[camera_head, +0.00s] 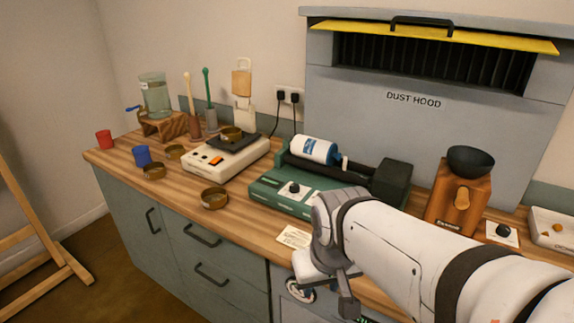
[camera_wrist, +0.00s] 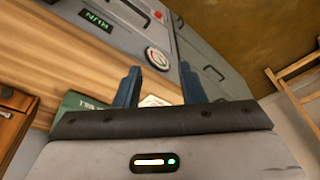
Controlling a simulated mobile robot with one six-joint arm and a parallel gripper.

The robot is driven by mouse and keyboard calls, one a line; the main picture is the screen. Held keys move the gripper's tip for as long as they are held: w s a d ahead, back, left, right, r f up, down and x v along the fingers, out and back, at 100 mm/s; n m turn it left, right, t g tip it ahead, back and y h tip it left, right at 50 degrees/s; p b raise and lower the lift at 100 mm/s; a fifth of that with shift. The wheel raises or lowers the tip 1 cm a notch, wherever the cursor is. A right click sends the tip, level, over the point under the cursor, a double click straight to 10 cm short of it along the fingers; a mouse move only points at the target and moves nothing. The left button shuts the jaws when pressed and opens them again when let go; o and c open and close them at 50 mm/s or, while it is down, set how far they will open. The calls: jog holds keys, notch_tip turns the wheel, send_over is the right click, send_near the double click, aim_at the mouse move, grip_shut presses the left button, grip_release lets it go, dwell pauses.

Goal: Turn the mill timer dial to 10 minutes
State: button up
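A round white dial (camera_head: 300,290) with a dark centre and some red marking sits on a grey front panel below the counter edge. It also shows in the wrist view (camera_wrist: 158,59), between my two fingertips in the picture. Its exact setting is too small to read. My gripper (camera_head: 325,287) is in front of the counter, close to this dial, open and empty. Whether a finger touches the dial cannot be told. The green roller mill (camera_head: 268,192) stands on the counter with a white jar (camera_head: 314,150) and a black knob (camera_head: 293,188) on its front.
A lit green display (camera_wrist: 96,20) and a red button (camera_wrist: 91,7) are near the dial. A paper note (camera_head: 294,236) lies at the counter edge. A wooden grinder (camera_head: 458,204), a scale (camera_head: 207,158) and several brass bowls stand on the counter. The floor at left is clear beside an easel (camera_head: 38,235).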

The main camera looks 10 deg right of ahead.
jog(key=shift+o, duration=1.2)
jog(key=shift+w+a+r, duration=0.1)
jog(key=shift+w, duration=0.15)
jog(key=shift+o, duration=0.4)
jog(key=w+r+n, duration=0.1)
jog(key=w+r, duration=0.1)
jog(key=w, duration=0.3)
jog(key=shift+w+d+r+g, duration=0.3)
jog(key=shift+w+d+r, duration=0.1)
jog(key=w+d+n, duration=0.1)
jog(key=w+d, duration=0.2)
jog(key=w, duration=0.6)
jog(key=w+d+n+g, duration=0.1)
jog(key=w+d, duration=0.3)
jog(key=w, duration=0.4)
jog(key=w+d+n+g+p, duration=0.1)
jog(key=w+d, duration=0.3)
jog(key=w, duration=0.5)
jog(key=shift+w+f+n, duration=0.15)
jog(key=shift+w+n, duration=0.15)
jog(key=shift+w, duration=0.05)
jog(key=shift+w+d+f, duration=0.15)
jog(key=shift+f, duration=0.4)
notch_tip(320, 180, down, 7)
jog(key=shift+r, duration=0.1)
